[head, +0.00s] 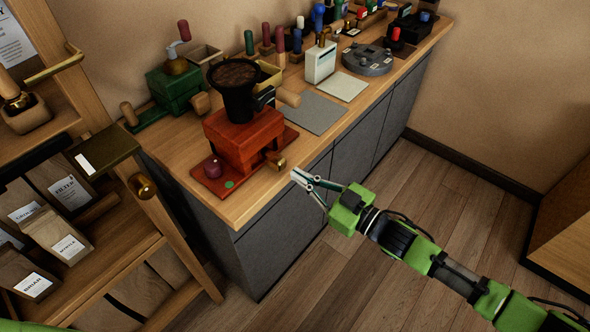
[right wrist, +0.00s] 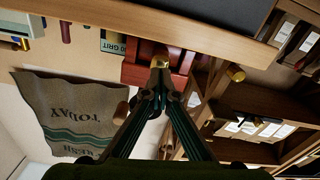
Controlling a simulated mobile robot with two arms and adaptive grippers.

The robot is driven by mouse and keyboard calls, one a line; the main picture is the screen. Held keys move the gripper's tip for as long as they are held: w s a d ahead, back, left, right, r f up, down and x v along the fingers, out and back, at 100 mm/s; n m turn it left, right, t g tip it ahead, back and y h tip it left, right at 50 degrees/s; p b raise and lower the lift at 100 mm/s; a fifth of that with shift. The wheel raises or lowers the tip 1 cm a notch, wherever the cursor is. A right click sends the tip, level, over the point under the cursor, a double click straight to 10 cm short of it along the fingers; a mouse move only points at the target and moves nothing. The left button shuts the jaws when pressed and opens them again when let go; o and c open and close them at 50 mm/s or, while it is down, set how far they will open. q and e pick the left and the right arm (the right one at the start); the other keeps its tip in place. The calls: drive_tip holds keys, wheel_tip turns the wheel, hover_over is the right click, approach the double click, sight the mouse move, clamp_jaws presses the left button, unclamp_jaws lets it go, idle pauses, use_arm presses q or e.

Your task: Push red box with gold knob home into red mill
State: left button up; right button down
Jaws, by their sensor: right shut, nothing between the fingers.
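The red mill (head: 243,146) stands on a red base board on the counter, with a black hopper of dark brown contents on top. The gold knob (head: 277,162) sticks out of its right side. The red box behind the knob is mostly hidden, and I cannot tell how far out it sits. My right gripper (head: 300,178) is shut and empty, just right of the knob and apart from it. In the right wrist view its fingertips (right wrist: 160,66) line up with the gold knob (right wrist: 161,59) in front of the red wood (right wrist: 138,68). My left gripper is out of view.
A green mill (head: 173,90), a white canister (head: 321,62) and a grey mat (head: 310,111) stand or lie farther along the counter.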

drive_tip(key=v, duration=1.2)
drive_tip(key=w+d+f+m+t+h, duration=0.1)
drive_tip(key=w+d+f+m+h, duration=0.2)
drive_tip(key=f, duration=0.4)
drive_tip(key=w+d+f+m+t+h, duration=0.1)
drive_tip(key=w+d+f+h, duration=0.2)
drive_tip(key=f, duration=0.4)
drive_tip(key=s+d+f+m+g+h, duration=0.1)
drive_tip(key=s+d+f+h, duration=0.15)
drive_tip(key=d+f, duration=0.45)
drive_tip(key=s+d+f+m+g+h, duration=0.1)
drive_tip(key=s+d+f+m+h, duration=0.15)
drive_tip(key=f, duration=0.75)
drive_tip(key=s+d+f+m+g+h, duration=0.25)
drive_tip(key=s+f+g, duration=0.25)
drive_tip(key=s+f, duration=1.35)
drive_tip(key=s+a+f+g, duration=0.1)
drive_tip(key=s+f+g, duration=0.1)
drive_tip(key=s, duration=0.9)
drive_tip(key=s+a+f+g+h, duration=0.1)
drive_tip(key=s+f+g, duration=0.1)
drive_tip(key=s, duration=0.8)
drive_tip(key=shift+s+a+f+g, duration=0.3)
drive_tip(key=shift+s+a+f, duration=0.05)
drive_tip(key=shift+f, duration=0.15)
